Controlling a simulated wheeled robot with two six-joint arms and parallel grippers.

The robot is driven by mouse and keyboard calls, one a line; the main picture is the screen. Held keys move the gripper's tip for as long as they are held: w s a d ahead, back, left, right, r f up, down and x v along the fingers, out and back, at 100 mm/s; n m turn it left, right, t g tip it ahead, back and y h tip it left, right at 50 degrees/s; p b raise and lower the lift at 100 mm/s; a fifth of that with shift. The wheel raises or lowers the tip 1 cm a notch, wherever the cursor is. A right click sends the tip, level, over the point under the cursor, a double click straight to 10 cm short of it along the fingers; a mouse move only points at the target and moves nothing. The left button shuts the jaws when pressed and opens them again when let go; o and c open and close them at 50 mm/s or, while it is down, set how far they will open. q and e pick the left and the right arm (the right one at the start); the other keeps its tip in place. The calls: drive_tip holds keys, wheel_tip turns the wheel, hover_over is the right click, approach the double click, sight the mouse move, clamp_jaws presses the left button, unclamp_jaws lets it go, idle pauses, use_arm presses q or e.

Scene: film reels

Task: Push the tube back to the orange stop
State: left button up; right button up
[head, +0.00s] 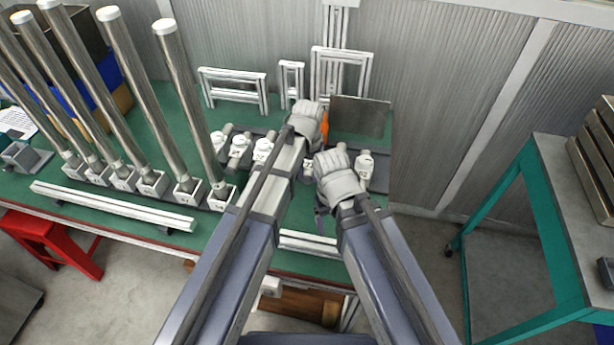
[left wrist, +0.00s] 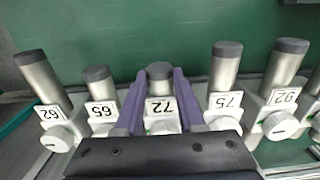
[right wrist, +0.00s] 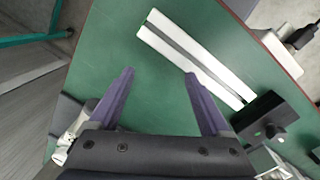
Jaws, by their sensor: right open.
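In the left wrist view a short grey tube (left wrist: 160,70) with a dark cap stands in a white block labelled 72. My left gripper (left wrist: 160,78) has one purple finger close along each side of it and appears shut on it. In the head view my left gripper (head: 308,118) hides this tube. The orange stop (head: 325,126) shows only as a sliver beside that gripper. My right gripper (head: 335,178) is lower and to the right. In the right wrist view it is open (right wrist: 160,85), with only green tabletop between its fingers.
Similar tubes labelled 65 (left wrist: 98,80) and 75 (left wrist: 224,68) stand close on either side. Tall tubes (head: 185,90) lean in holders at left. A pale rail (head: 110,205) lies along the green table's front; white frames (head: 232,88) stand behind.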

use_arm(q)
drive_tip(key=o, duration=0.5)
wheel_tip(320, 180, up, 8)
drive_tip(key=p, duration=0.8)
drive_tip(key=shift+f, duration=0.1)
use_arm(e)
wheel_tip(320, 180, up, 8)
drive_tip(key=shift+f, duration=0.1)
